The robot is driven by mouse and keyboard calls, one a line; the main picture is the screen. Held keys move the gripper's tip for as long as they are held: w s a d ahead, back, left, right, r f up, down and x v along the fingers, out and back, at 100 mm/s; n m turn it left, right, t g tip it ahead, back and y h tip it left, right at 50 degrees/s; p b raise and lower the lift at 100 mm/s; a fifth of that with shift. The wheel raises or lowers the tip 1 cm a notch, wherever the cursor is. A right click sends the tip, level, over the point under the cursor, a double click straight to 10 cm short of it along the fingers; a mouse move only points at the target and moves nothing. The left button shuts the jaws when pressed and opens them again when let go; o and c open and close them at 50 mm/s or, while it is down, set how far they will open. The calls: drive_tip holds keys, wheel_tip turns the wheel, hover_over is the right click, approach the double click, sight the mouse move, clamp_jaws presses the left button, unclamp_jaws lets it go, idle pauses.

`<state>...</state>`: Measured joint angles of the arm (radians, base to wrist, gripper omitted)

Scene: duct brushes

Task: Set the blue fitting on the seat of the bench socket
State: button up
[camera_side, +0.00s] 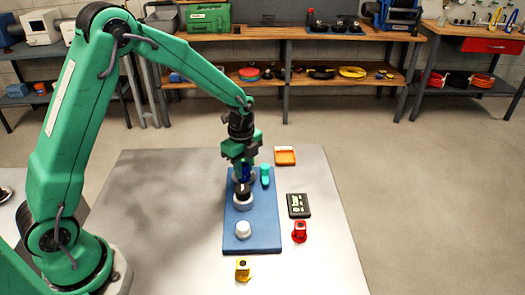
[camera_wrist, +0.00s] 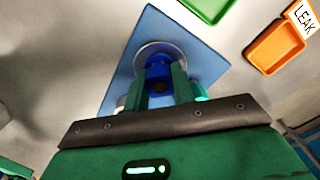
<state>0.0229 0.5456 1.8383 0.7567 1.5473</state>
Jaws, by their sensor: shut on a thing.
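The blue fitting (camera_wrist: 158,68) is held between the two green fingers of my gripper (camera_wrist: 162,88) in the wrist view. In the side view my gripper (camera_side: 244,168) points down over the far part of the blue bench plate (camera_side: 265,235), and the fitting shows only as a small dark blue patch. A pale round disc (camera_wrist: 146,49), which looks like the bench socket's seat, lies behind the fitting in the wrist view. The fitting overlaps this disc in the picture. I cannot tell whether they touch, as the fingers hide the fitting's lower part.
A black-topped pale post (camera_side: 243,203) and a white knob (camera_side: 243,230) stand on the plate. A teal piece (camera_side: 265,175) is close right of my gripper. An orange tray (camera_side: 285,157), black device (camera_side: 298,206), red fitting (camera_side: 300,234) and yellow fitting (camera_side: 243,271) stand around the plate.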

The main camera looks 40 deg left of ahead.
sight(243, 165)
drive_tip(key=shift+f, duration=0.1)
drive_tip(key=o, duration=1.1)
wheel_tip(243, 165, up, 8)
drive_tip(key=shift+f, duration=0.25)
drive_tip(key=shift+r, duration=0.15)
